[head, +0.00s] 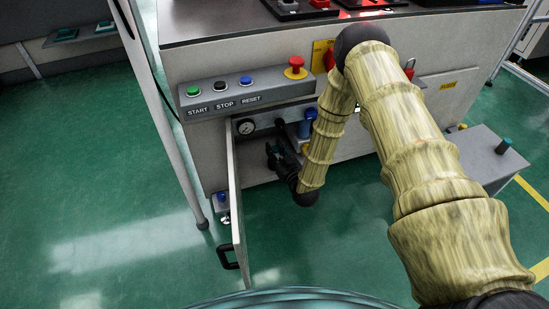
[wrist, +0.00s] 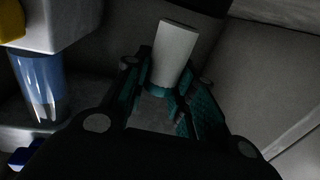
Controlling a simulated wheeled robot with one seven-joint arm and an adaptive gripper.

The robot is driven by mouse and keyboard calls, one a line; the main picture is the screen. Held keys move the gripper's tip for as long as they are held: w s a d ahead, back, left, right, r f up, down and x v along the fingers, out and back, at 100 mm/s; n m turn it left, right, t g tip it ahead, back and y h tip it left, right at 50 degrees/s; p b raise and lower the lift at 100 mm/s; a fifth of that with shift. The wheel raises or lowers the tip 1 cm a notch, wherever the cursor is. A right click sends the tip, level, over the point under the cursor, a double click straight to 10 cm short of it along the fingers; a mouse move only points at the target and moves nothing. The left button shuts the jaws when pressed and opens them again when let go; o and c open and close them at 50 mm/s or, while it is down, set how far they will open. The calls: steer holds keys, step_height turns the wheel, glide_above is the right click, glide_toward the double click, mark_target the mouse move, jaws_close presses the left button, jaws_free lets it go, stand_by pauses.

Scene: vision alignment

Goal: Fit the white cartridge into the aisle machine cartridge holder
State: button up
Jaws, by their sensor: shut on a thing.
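My gripper (wrist: 158,95) is shut on the white cartridge (wrist: 174,52), a pale rounded piece that sticks out beyond the teal-padded fingers in the wrist view. In the head view my gripper (head: 277,158) is inside the open lower compartment of the machine (head: 200,65), and the cartridge cannot be made out there. A blue clear-walled bowl (wrist: 40,85) hangs under a grey block at the left of the wrist view, apart from the cartridge. It seems to be the blue part (head: 305,128) in the head view. I cannot tell which part is the cartridge holder.
The compartment door (head: 236,205) stands open at the left, with a black handle. A pressure gauge (head: 245,127) is at the compartment's upper left. The button panel (head: 222,96) juts out above. A grey box (head: 480,155) stands at the right. The green floor in front is clear.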

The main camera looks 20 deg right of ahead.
steer(key=shift+w+f+b, duration=0.15)
steer(key=shift+f+b, duration=1.1)
steer(key=shift+f, duration=0.55)
steer(key=shift+f, duration=0.15)
steer(key=o, duration=0.9)
